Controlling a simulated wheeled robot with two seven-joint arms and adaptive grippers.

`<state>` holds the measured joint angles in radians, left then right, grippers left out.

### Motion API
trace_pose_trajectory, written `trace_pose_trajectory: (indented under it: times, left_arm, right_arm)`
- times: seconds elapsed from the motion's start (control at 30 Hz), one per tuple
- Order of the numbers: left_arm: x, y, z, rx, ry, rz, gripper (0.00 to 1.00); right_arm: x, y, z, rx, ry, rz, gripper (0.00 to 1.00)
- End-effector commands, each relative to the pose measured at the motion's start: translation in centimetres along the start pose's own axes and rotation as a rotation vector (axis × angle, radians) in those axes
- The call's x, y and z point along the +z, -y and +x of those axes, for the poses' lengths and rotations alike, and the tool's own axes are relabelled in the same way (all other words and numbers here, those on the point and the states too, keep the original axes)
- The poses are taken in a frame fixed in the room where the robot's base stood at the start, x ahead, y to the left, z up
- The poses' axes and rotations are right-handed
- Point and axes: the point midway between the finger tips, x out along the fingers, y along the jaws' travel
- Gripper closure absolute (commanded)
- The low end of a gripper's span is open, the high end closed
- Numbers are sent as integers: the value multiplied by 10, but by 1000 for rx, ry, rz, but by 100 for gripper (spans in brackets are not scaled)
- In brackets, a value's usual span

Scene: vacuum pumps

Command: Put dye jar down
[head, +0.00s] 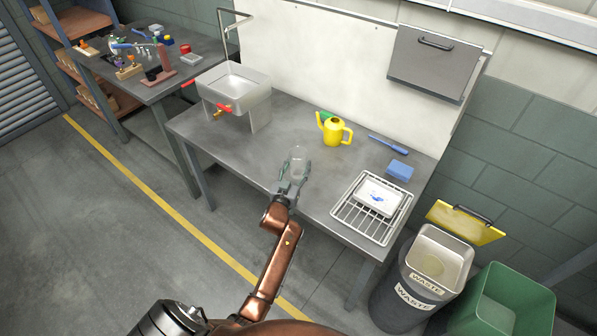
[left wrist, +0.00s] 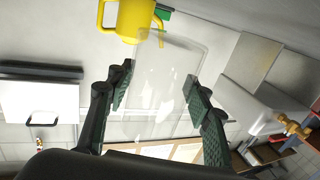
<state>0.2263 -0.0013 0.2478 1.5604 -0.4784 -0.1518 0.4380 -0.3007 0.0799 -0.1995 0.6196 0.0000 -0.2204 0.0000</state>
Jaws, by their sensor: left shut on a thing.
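The dye jar (head: 298,158) is clear, see-through and looks empty. It is over the front middle of the grey metal table (head: 245,148). My left gripper (head: 291,180) is shut on the jar from the front edge side. In the left wrist view the clear jar (left wrist: 160,82) is between the two green-padded fingers of my left gripper (left wrist: 157,95). I cannot tell whether the jar's base touches the table. My right gripper is not in view.
A yellow watering can (head: 334,131) stands behind the jar. A sink (head: 234,88) is at left. A wire rack (head: 345,208) with a white tray (head: 379,194), a blue sponge (head: 399,170) and a blue brush (head: 388,144) are at right. Waste bins (head: 405,290) stand beyond the right end.

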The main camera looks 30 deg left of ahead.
Motion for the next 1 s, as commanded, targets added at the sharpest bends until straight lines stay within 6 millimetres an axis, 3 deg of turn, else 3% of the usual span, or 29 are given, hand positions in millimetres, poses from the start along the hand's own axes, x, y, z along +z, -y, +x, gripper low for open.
trace_pose_trajectory:
  times: [0.1,0.27,0.7,0.73,1.0]
  left_arm:
    - [16,2,11,0,2,0,85]
    - [35,2,9,0,1,0,85]
    - [41,2,9,1,0,0,85]
    - [41,2,9,0,0,0,51]
    - [40,2,9,0,0,0,36]
  right_arm:
    - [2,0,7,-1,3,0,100]
    - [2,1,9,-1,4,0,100]
    - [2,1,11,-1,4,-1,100]
    - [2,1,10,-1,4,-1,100]
    - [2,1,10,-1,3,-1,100]
